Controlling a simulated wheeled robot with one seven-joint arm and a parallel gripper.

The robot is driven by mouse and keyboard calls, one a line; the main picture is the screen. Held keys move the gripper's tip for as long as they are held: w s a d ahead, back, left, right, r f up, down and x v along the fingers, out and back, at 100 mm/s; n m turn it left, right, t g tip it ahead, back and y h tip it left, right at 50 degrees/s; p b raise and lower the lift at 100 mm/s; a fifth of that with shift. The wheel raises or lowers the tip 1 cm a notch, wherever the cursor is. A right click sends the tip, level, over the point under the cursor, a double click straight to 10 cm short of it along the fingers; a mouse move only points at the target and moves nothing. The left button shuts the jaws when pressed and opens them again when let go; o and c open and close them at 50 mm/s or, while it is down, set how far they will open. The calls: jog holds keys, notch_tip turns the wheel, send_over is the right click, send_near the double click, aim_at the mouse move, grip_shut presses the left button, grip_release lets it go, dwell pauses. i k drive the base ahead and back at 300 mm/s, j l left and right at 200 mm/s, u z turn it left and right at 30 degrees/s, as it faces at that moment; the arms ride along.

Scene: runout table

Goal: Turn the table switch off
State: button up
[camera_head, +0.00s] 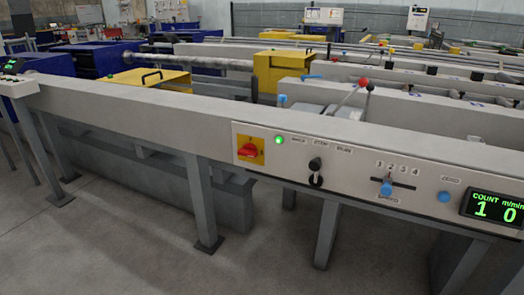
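A long grey runout table (130,112) runs across the view, with a white control panel on its front side. On the panel, a red rotary switch (248,149) sits on a yellow square plate (260,158); its handle looks roughly horizontal, and its small markings are too small to read. Right beside it, a small green lamp (279,140) is lit. A black knob (315,164) on a short slot and a blue slider (386,187) under the marks 1 to 4 are farther right. My gripper is not in view.
A small blue button (444,196) and a display (492,211) reading COUNT 1 and 0 m/min are at the panel's right. Levers with red balls (363,82) rise behind the table. Grey legs (203,205) stand below; the floor (130,255) in front is clear.

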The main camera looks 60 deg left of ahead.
aim_at(250, 150)
jog(key=u, duration=2.4)
jog(key=i+j, duration=0.1)
jog(key=i, duration=0.4)
